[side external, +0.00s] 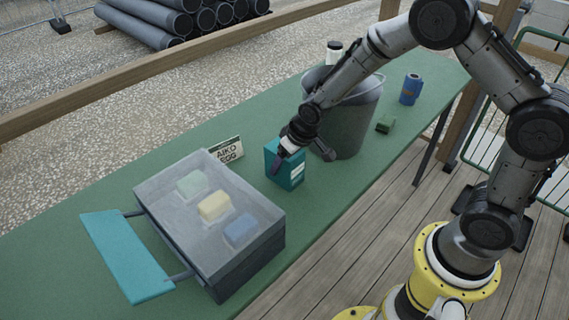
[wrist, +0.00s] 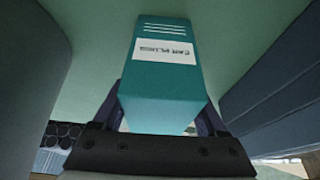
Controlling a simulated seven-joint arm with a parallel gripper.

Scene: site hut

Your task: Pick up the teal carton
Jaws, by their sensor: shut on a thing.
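The teal carton (side external: 291,172) stands on the green table in the side external view, between the grey bin and the clear-lidded case. My gripper (side external: 284,160) is at the carton, shut on it. In the wrist view the carton (wrist: 162,72) fills the middle, with a white label and pale stripes on its face. The dark fingers of my gripper (wrist: 165,122) lie on either side of its near end. I cannot tell whether the carton's bottom touches the table.
A grey bin (side external: 353,125) stands right behind the carton. A case (side external: 245,262) with a clear lid and coloured blocks lies at the front left, its teal flap (side external: 125,255) out. A small sign (side external: 227,152), a green block (side external: 386,124) and a blue can (side external: 411,89) are also on the table (side external: 110,190).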

